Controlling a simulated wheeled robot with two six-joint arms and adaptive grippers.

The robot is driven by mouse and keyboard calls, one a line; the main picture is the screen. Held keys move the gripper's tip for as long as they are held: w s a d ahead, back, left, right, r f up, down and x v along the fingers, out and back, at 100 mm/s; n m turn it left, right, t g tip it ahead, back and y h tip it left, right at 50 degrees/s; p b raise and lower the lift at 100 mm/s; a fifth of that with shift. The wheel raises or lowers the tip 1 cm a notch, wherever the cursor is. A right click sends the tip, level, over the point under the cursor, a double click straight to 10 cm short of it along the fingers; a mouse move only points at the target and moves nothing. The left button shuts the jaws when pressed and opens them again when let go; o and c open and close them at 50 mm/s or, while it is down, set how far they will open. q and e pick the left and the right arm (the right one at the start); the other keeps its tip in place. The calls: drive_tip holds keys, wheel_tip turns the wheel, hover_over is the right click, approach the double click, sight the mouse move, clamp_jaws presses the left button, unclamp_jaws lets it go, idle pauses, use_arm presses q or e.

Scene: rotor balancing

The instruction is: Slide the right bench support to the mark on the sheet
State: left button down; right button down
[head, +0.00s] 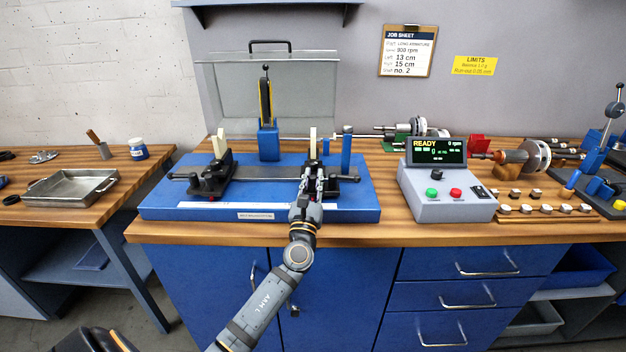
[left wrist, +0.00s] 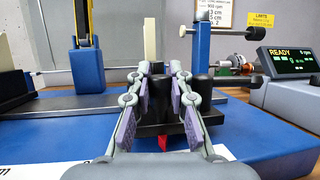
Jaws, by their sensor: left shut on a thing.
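The right bench support (head: 343,186) is a black block with a cream upright, standing on the blue balancing bench (head: 270,210). It also shows in the left wrist view (left wrist: 185,130), with a small red pointer low on its front. My left gripper (head: 312,180) reaches it from the front and is shut on its black part. In the left wrist view, the fingers (left wrist: 160,82) sit on either side of that part. The job sheet (head: 405,50) on the wall reads left 13 cm, right 15 cm, no. 2. The gripper hides part of the bench's white scale (head: 215,204). My right gripper is not in view.
The left bench support (head: 210,178) stands at the bench's left. A blue post (head: 268,140) with a yellow-and-black part stands between the supports, and a thinner blue post (head: 347,150) at right. The READY console (head: 440,185) is right of the bench. A clear guard (head: 300,75) is behind.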

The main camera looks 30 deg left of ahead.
use_arm(q)
drive_tip(key=shift+a, duration=0.15)
idle(0.4)
drive_tip(key=c, duration=1.2)
unclamp_jaws()
drive_tip(key=shift+s+a, duration=0.1)
drive_tip(key=shift+s, duration=0.05)
drive_tip(key=shift+f, duration=0.1)
drive_tip(key=v, duration=1.2)
